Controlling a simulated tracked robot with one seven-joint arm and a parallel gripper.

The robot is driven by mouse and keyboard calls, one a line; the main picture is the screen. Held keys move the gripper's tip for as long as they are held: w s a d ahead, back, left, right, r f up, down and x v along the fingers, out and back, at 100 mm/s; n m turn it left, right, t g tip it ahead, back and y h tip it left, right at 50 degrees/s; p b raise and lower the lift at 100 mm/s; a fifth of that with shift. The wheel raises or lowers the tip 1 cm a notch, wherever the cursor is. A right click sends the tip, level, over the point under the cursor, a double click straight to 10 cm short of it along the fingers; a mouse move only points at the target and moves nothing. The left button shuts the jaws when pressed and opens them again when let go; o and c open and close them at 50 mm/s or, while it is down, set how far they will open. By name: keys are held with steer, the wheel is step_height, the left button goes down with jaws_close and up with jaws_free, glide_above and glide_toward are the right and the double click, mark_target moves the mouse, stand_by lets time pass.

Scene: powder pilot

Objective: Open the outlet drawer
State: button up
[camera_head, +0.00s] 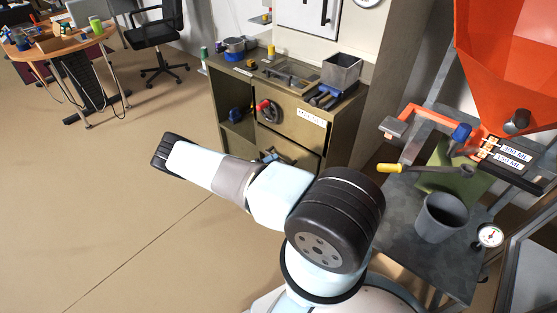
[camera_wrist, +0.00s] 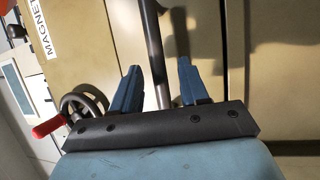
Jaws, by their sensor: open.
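The cabinet's lower front panel (camera_head: 298,151), which I take to be the outlet drawer, is flush as far as I can tell. It lies below the panel labelled MAGNET. In the wrist view a dark bar handle (camera_wrist: 151,40) stands out from the drawer front (camera_wrist: 205,25). My gripper (camera_wrist: 157,78) is open, with one blue finger on each side of the bar. I cannot tell whether either finger touches it. In the head view my gripper (camera_head: 269,156) is small, in front of the lower panel, and partly hidden by my arm.
A crank wheel (camera_head: 267,111) with a red knob (camera_wrist: 48,126) sits on the upper panel, close beside my gripper. A grey bin (camera_head: 341,72) stands on the cabinet top. A bench with a grey bucket (camera_head: 442,218) is at right. The floor at left is clear.

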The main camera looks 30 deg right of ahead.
steer(key=shift+s+d+r, duration=0.1)
steer(key=shift+d+r, duration=0.05)
steer(key=shift+d, duration=0.6)
steer(key=shift+d+r, duration=0.15)
steer(key=shift+d, duration=0.55)
steer(key=shift+c, duration=0.3)
jaws_close()
